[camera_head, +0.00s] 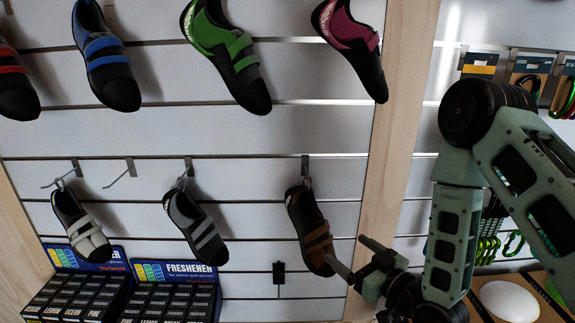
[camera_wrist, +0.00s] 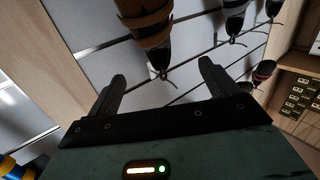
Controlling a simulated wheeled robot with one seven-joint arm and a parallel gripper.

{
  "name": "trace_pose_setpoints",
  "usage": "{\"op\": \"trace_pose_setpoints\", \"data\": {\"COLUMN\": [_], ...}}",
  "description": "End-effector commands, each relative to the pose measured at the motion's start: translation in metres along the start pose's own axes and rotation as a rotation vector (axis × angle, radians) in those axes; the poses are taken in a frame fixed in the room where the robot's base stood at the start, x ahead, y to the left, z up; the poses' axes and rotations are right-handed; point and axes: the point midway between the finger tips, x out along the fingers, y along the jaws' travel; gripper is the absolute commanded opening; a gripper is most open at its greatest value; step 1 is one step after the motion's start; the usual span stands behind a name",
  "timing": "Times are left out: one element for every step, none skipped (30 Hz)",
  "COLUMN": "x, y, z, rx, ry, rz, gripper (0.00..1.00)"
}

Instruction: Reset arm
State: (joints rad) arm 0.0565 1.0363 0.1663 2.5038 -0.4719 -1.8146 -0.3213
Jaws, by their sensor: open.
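My gripper (camera_head: 352,259) is at the lower right of the head view, close to the brown climbing shoe (camera_head: 310,229) that hangs on the slatted wall. In the wrist view my gripper (camera_wrist: 160,88) has its two fingers spread apart with nothing between them. The brown shoe (camera_wrist: 146,20) shows at the top of the wrist view, beyond the fingertips. In the head view one fingertip is near the shoe's toe; I cannot tell whether it touches. My arm (camera_head: 455,220) comes down from the right side of the head view.
Grey shoes (camera_head: 195,225) and (camera_head: 80,222) hang left of the brown one, with an empty hook (camera_head: 122,172) between them. Blue (camera_head: 105,58), green (camera_head: 226,55) and pink (camera_head: 352,45) shoes hang above. Freshener boxes (camera_head: 172,292) stand below. A wooden post (camera_head: 398,110) rises beside my arm.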

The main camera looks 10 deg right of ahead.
Motion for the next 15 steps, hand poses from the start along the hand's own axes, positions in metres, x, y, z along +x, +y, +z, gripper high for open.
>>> {"op": "trace_pose_setpoints", "data": {"x": [0.006, 0.009, 0.014, 0.017, 0.020, 0.022, 0.023, 0.024, 0.023, 0.022, 0.020, 0.017, 0.013, 0.009, 0.003], "y": [-0.007, -0.011, -0.018, -0.023, -0.028, -0.036, -0.041, -0.046, -0.053, -0.058, -0.063, -0.069, -0.074, -0.079, -0.085], "z": [-0.004, -0.005, -0.006, -0.007, -0.008, -0.009, -0.010, -0.011, -0.012, -0.013, -0.015, -0.017, -0.019, -0.021, -0.024], "rx": [-0.010, -0.016, -0.025, -0.032, -0.039, -0.048, -0.055, -0.060, -0.066, -0.071, -0.076, -0.080, -0.084, -0.087, -0.090], "ry": [-0.030, -0.058, -0.102, -0.140, -0.179, -0.233, -0.275, -0.316, -0.372, -0.414, -0.456, -0.511, -0.552, -0.594, -0.649], "rz": [-0.022, -0.035, -0.057, -0.072, -0.086, -0.105, -0.116, -0.128, -0.140, -0.149, -0.156, -0.165, -0.172, -0.176, -0.182], "gripper": [0.86, 0.86, 0.86, 0.86, 0.86, 0.86, 0.86, 0.86, 0.86, 0.86, 0.86, 0.86, 0.86, 0.86, 0.86]}}
